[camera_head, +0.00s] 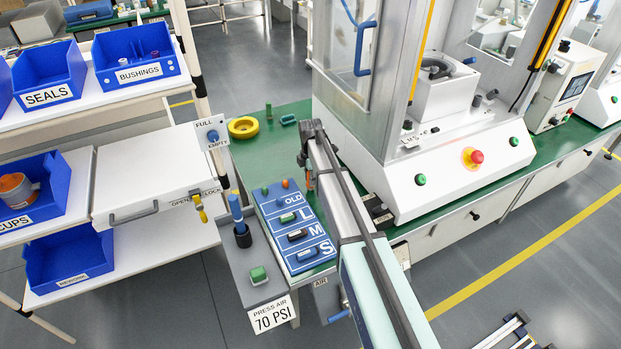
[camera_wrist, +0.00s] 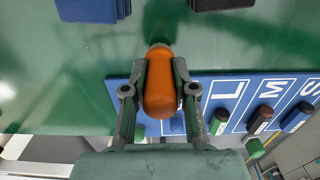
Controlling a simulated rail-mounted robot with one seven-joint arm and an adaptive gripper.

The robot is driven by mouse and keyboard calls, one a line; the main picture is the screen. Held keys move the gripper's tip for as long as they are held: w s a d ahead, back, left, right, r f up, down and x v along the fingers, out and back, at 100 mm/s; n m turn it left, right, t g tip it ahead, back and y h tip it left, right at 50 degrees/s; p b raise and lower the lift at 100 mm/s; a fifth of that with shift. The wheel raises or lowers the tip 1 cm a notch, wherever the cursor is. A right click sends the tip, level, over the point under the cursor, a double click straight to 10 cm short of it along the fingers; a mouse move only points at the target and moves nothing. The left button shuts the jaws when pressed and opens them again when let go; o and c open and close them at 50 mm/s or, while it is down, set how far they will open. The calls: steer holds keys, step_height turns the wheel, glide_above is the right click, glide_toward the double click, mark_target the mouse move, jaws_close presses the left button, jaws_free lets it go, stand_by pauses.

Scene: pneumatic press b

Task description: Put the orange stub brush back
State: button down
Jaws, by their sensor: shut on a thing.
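The orange stub brush (camera_wrist: 160,90) is between the two fingers of my gripper (camera_wrist: 165,64) in the wrist view, and they are shut on it. It hangs over the green bench and the edge of the blue board (camera_wrist: 240,90) marked L, M, S. In the head view the same board (camera_head: 309,266) lies right of the grey press-air panel and also reads OLD. An orange tip (camera_head: 285,183) shows at its far end; I cannot tell whether it is the held brush. My arm hides part of this area. Contact between brush and board is unclear.
A green brush (camera_head: 288,217), a dark one (camera_head: 297,235) and a blue one (camera_head: 307,253) sit beside L, M and S. A blue-handled lever (camera_head: 237,210) stands left. The white press (camera_head: 430,165) is close on the right.

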steer(key=shift+f, duration=0.35)
steer(key=shift+f, duration=0.15)
steer(key=c, duration=0.9)
jaws_free()
